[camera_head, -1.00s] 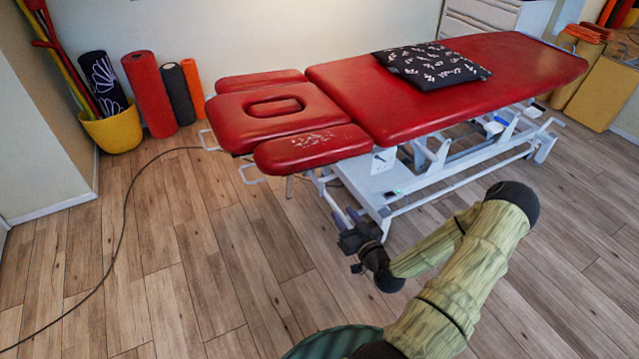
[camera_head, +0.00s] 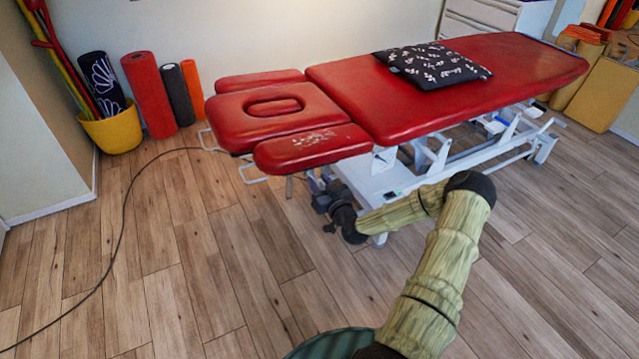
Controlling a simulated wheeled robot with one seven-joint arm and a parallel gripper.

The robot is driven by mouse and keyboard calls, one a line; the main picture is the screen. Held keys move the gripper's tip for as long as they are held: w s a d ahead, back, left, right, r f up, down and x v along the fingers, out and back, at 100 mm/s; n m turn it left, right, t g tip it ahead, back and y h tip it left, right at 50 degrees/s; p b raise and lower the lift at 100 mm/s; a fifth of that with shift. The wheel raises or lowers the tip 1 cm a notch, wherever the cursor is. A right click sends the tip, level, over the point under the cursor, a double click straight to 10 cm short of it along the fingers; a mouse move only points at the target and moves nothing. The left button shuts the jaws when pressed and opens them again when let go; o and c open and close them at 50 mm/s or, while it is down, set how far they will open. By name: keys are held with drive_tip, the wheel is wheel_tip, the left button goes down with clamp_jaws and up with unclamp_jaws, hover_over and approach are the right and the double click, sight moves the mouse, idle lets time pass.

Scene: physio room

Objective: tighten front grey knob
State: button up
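The red treatment table (camera_head: 450,85) has a white metal frame (camera_head: 375,183) below it. My gripper (camera_head: 318,186) is at the frame's near left end, under the front armrest pad (camera_head: 311,148). It is small and dark, and its fingers blend with dark parts at the frame, so I cannot tell whether it is open or shut, or touching anything. I cannot make out a grey knob; that spot is partly hidden by my gripper and wrist.
A black patterned cushion (camera_head: 432,65) lies on the table. A dark cable (camera_head: 122,238) runs along the wooden floor at left. Rolled mats (camera_head: 150,95) and a yellow pot (camera_head: 113,130) stand by the wall. The floor in front is clear.

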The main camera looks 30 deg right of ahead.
drive_tip(key=shift+c, duration=0.2)
clamp_jaws()
